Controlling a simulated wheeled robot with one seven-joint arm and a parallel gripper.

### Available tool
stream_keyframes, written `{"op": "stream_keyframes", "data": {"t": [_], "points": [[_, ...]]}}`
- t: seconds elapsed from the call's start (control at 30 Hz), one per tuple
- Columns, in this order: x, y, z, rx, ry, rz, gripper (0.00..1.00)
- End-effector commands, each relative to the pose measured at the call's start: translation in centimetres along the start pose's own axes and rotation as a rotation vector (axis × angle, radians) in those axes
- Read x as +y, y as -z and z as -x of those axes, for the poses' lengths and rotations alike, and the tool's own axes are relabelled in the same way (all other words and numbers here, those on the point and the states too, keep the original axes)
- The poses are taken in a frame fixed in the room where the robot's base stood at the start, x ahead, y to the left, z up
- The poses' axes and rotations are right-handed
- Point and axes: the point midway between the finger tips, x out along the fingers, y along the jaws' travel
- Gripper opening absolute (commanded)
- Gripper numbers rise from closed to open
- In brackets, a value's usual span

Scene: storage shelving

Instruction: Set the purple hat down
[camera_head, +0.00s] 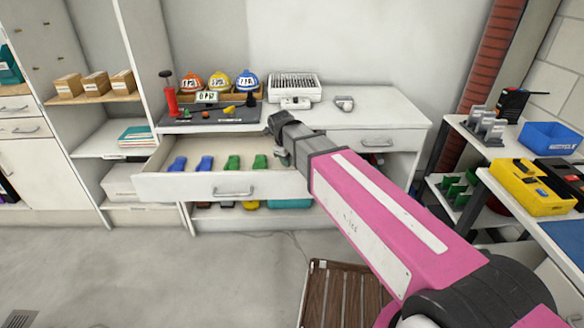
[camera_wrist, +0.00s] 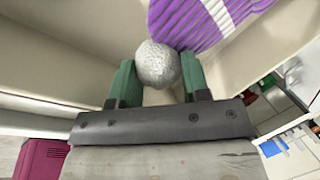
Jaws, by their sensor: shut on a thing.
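The purple hat (camera_wrist: 200,20), knitted with white stripes, shows at the top of the wrist view with a round grey pom-pom (camera_wrist: 157,65). My gripper (camera_wrist: 159,78) has green fingers on either side of the pom-pom and is shut on it. Pale walls surround the hat in that view, apparently the inside of the open drawer (camera_head: 222,187). I cannot tell whether the hat touches the drawer's floor. In the head view my arm reaches to the drawer's right part, and the hat is hidden there.
Blue pieces (camera_head: 205,163) and green pieces (camera_head: 232,162) stand in the drawer's left and middle. A slatted wooden crate (camera_head: 340,295) is on the floor.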

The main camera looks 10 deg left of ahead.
Motion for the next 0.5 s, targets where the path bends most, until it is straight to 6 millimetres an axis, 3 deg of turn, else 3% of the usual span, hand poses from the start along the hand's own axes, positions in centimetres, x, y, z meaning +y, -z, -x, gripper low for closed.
{"op": "stream_keyframes", "data": {"t": [0.2,0.5], "points": [[-1.7,0.7,-1.9,0.000,0.000,0.000,0.00],[-1.1,0.8,-4.1,0.001,-0.001,0.002,0.00]]}}
